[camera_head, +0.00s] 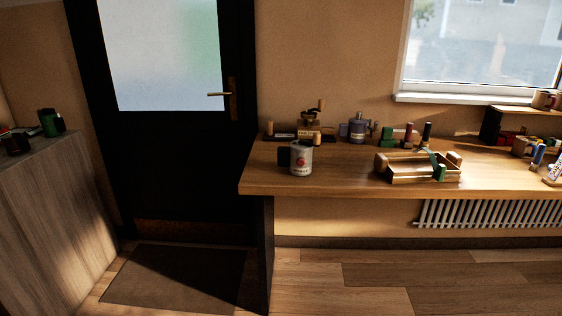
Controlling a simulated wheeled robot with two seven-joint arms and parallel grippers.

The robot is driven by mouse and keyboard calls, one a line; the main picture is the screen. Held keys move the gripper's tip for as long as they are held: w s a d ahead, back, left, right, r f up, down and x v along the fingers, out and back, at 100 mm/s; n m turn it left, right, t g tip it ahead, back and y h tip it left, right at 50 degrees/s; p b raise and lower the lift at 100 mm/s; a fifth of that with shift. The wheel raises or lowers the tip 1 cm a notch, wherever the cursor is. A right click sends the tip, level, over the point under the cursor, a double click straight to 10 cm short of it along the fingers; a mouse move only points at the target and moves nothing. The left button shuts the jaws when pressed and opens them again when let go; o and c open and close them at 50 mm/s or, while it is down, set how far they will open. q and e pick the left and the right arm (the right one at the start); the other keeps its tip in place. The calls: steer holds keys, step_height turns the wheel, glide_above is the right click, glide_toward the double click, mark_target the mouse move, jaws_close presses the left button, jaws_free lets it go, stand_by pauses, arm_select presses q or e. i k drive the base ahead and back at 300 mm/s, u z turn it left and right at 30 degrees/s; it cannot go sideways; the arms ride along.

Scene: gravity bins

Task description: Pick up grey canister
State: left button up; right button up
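A light grey canister (301,159) with a red round mark and dark lettering stands upright on the left part of the wooden counter (330,182), close to its front edge. A dark part, perhaps a handle or another dark object, shows at its left side and top; I cannot tell which. Neither of my grippers is in view.
A wooden crate (408,178) with items stands right of the canister. Behind are a purple-grey bottle (358,128), green blocks (388,134) and a dark tray (285,135). A cabinet (50,205) and door (165,170) are left. Floor before the counter is clear.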

mark_target(287, 156)
steer(key=u, duration=0.6)
steer(key=i, duration=0.95)
steer(key=u, duration=0.3)
